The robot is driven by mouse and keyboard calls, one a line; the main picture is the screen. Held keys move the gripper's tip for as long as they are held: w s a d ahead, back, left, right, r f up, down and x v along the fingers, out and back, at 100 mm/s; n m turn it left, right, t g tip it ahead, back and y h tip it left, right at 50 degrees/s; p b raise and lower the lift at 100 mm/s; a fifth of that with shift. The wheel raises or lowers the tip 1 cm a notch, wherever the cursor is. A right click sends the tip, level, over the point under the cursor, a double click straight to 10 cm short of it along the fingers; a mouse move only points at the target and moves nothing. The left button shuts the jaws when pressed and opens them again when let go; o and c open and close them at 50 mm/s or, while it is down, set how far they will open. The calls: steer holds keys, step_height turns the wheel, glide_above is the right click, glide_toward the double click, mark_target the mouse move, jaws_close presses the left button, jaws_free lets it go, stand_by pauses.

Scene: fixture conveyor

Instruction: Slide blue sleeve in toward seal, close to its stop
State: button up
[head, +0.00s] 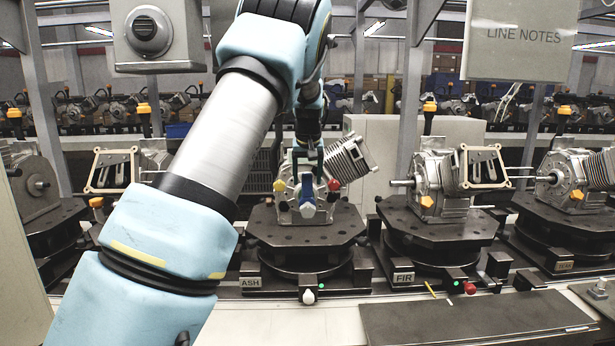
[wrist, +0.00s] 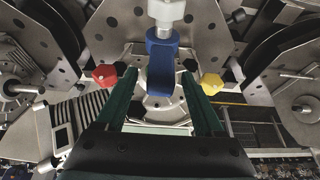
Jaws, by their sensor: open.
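The blue sleeve (head: 307,190) sits at the front of the engine unit (head: 325,213) on the fixture labelled ASH. In the wrist view the blue sleeve (wrist: 162,68) is near the top middle, beside a silvery shaft with a pale end (wrist: 166,10). My gripper (head: 309,160) is at the sleeve from above. In the wrist view my gripper (wrist: 158,85) is open, with a dark green finger on each side of the sleeve and gaps between. A pale round face with holes (wrist: 160,107) lies behind the sleeve; I cannot make out the seal or stop.
A red knob (wrist: 105,74) and a yellow knob (wrist: 211,84) flank the sleeve, close outside my fingers. A finned cylinder (head: 349,158) juts up on the right. Another engine unit stands on the FIR fixture (head: 440,235). A dark panel (head: 480,318) lies at front right.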

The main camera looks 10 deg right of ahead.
steer(key=shift+w+f, duration=0.25)
steer(key=shift+f, duration=0.35)
jaws_close()
stand_by(1.1)
